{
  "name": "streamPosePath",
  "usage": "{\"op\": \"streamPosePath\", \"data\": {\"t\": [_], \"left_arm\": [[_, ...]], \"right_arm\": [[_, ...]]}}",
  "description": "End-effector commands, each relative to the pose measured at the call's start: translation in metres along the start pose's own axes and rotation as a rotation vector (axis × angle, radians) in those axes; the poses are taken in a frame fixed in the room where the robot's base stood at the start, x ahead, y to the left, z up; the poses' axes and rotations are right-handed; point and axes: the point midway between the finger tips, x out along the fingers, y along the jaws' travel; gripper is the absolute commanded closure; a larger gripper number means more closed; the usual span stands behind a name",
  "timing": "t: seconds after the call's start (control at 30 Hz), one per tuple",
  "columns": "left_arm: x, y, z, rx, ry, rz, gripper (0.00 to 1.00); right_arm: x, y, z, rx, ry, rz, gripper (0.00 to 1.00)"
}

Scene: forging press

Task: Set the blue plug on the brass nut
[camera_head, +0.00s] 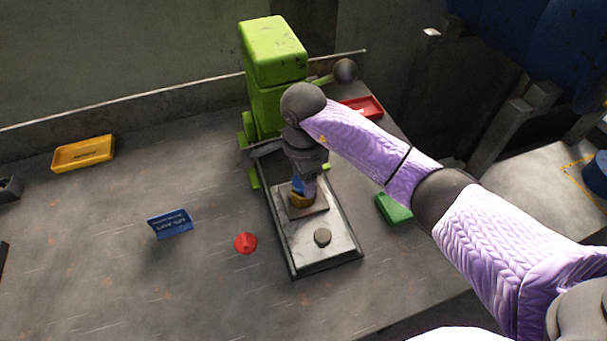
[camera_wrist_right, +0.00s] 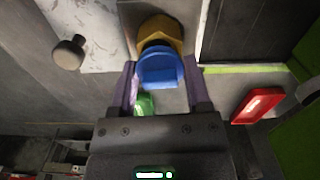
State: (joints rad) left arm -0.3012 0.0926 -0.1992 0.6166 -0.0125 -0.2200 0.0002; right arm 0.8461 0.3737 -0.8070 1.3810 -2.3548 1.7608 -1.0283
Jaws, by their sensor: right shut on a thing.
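The blue plug (camera_wrist_right: 161,70) is between the two fingers of my right gripper (camera_wrist_right: 160,82), which is shut on it. The brass nut (camera_wrist_right: 160,32) shows just beyond the plug in the right wrist view. In the head view the nut (camera_head: 302,201) sits on a small plate on the press bed, and a sliver of the blue plug (camera_head: 298,185) shows right above it, under my right gripper (camera_head: 305,179). The plug overlaps the nut in both views; I cannot tell whether they touch. My left gripper is not in view.
The green press (camera_head: 274,52) stands behind the bed (camera_head: 299,250). A grey knob (camera_head: 322,237) is on the bed. A red cone (camera_head: 245,243) and a blue sign (camera_head: 170,223) stand left of it. Red (camera_head: 367,106), green (camera_head: 393,208) and yellow trays (camera_head: 83,153) lie around.

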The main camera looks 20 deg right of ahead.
Motion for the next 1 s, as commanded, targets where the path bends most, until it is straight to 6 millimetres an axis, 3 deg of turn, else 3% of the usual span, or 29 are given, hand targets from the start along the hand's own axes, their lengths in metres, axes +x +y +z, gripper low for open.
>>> {"op": "streamPosePath", "data": {"t": [0.63,0.67,0.8,0.83,1.0], "left_arm": [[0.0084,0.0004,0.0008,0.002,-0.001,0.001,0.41],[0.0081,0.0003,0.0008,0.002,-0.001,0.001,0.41],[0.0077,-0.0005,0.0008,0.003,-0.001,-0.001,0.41],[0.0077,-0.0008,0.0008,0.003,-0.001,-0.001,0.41],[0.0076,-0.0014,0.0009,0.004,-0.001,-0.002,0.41]], "right_arm": [[0.0103,0.0000,0.0000,0.000,0.000,0.001,0.57],[0.0100,0.0001,0.0000,0.000,-0.001,0.001,0.34],[0.0096,0.0001,0.0000,0.000,0.000,0.001,0.05],[0.0096,0.0001,0.0000,0.000,0.000,0.001,0.00],[0.0096,0.0001,0.0000,0.000,0.000,0.001,0.00]]}}
